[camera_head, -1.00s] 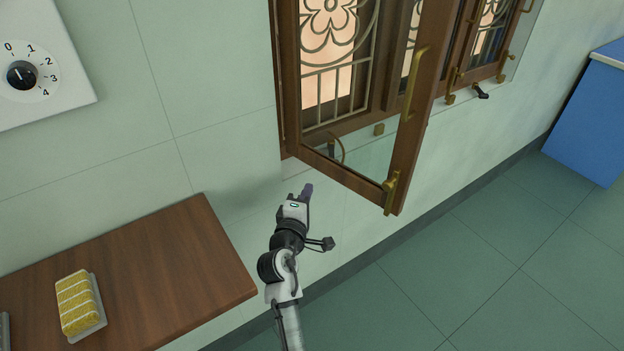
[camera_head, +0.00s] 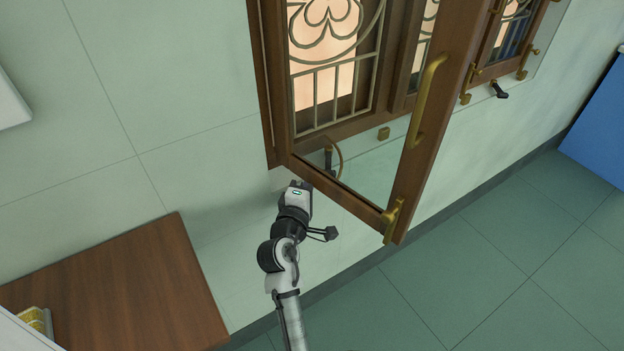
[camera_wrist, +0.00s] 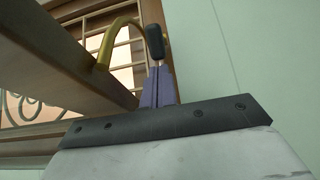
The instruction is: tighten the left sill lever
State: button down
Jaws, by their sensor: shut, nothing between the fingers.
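The left sill lever (camera_head: 329,161) is a dark handle on the sill, seen through the glass of the open window sash (camera_head: 341,190). In the wrist view its black grip (camera_wrist: 155,42) stands just beyond my fingertips; I cannot tell whether they touch it. My gripper (camera_wrist: 157,73) shows there as two purplish fingers closed together with nothing between them. In the head view my gripper (camera_head: 301,185) is by the lower left corner of the sash, below the lever, and its fingers are mostly hidden. A second dark sill lever (camera_head: 499,91) is farther right.
The open brown sash with brass handle (camera_head: 428,100) and brass latch (camera_head: 393,220) juts out just right of my arm. A curved brass stay (camera_head: 340,160) is beside the lever. A wooden table (camera_head: 130,290) stands lower left. Floor at right is clear.

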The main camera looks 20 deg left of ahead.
jog(key=shift+w, duration=0.1)
jog(key=shift+r, duration=0.1)
jog(key=shift+d+p, duration=0.35)
jog(key=shift+d, duration=0.4)
